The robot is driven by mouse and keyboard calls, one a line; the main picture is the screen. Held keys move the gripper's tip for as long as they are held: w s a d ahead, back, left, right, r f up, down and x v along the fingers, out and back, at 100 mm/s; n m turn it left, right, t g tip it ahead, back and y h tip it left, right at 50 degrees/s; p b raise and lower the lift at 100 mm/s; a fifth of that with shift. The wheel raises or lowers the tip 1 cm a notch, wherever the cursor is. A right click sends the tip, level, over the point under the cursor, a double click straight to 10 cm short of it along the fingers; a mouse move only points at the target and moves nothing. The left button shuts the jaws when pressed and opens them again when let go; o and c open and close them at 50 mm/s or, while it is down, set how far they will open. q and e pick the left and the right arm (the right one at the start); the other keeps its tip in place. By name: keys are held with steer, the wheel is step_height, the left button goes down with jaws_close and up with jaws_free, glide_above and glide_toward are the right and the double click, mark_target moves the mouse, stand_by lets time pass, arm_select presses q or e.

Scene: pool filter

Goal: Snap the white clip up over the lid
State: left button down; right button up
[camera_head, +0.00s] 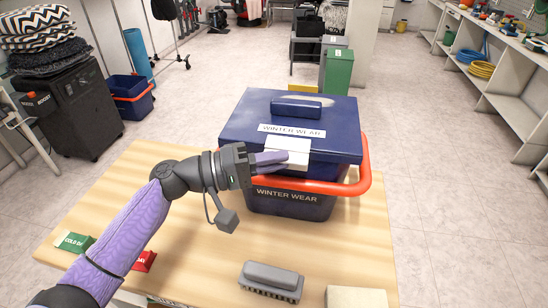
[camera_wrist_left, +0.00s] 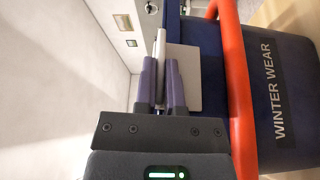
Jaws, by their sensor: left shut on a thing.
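The white clip (camera_head: 288,144) is at the front edge of the dark blue lid (camera_head: 334,139), just below the lid's label. The lid lies on the dark blue bin (camera_head: 310,206). My left gripper (camera_head: 284,160) is shut on the white clip, reaching in from the left with purple fingers that cover part of it. In the left wrist view the fingers (camera_wrist_left: 162,82) pinch a thin edge of the clip, and its flat plate (camera_wrist_left: 186,80) shows beside them. I cannot tell whether the clip is latched. My right gripper is not in view.
The bin's orange handle (camera_head: 361,184) loops around its front, close to the clip. A grey brush (camera_head: 272,279) and a pale block (camera_head: 356,297) lie at the table's front. Green (camera_head: 74,242) and red (camera_head: 143,261) labelled pieces lie at the left.

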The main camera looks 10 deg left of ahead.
arm_select(q)
steer(key=c, duration=0.7)
jaws_free()
steer(key=v, duration=1)
